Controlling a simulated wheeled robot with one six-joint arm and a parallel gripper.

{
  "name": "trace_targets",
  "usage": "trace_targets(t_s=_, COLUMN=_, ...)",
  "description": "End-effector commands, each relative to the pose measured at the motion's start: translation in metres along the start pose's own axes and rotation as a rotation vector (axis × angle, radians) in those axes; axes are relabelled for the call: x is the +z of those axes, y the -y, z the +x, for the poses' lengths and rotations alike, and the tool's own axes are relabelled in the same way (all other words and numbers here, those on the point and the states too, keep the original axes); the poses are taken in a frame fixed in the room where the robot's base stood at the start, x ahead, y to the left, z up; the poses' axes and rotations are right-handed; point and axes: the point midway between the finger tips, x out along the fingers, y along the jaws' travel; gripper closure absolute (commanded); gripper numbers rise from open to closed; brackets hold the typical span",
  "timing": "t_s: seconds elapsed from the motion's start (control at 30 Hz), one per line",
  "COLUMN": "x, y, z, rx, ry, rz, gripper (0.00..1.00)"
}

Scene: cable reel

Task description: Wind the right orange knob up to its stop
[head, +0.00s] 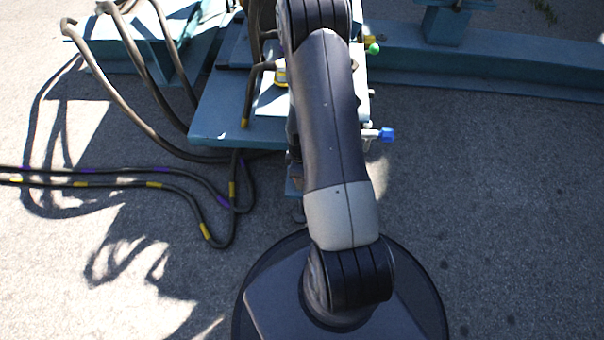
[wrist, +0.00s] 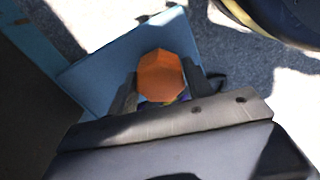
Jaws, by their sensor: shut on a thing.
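The orange knob (wrist: 160,76) shows in the wrist view as a faceted orange cap. My gripper (wrist: 162,84) has one finger on each side of it and is shut on it. The knob stands in front of a blue-teal plate (wrist: 95,72). In the head view my own arm covers the middle of the picture, and neither the gripper nor an orange knob can be seen there. I cannot tell how far the knob is wound.
A teal machine frame (head: 235,115) carries a blue knob (head: 387,134) and a green knob (head: 373,49) on its right side. Dark cables with yellow and purple bands (head: 205,230) loop over the ground at left. A teal beam (head: 480,65) runs across the back. Ground at right is clear.

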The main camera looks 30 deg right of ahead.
Motion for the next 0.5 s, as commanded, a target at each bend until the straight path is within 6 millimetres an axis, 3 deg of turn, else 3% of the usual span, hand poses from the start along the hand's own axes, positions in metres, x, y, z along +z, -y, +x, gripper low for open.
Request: trace_targets(t_s=0.5, x=-0.0013, y=-0.0015, z=-0.0007, rx=0.005, ry=-0.002, rz=-0.170, gripper=0.75)
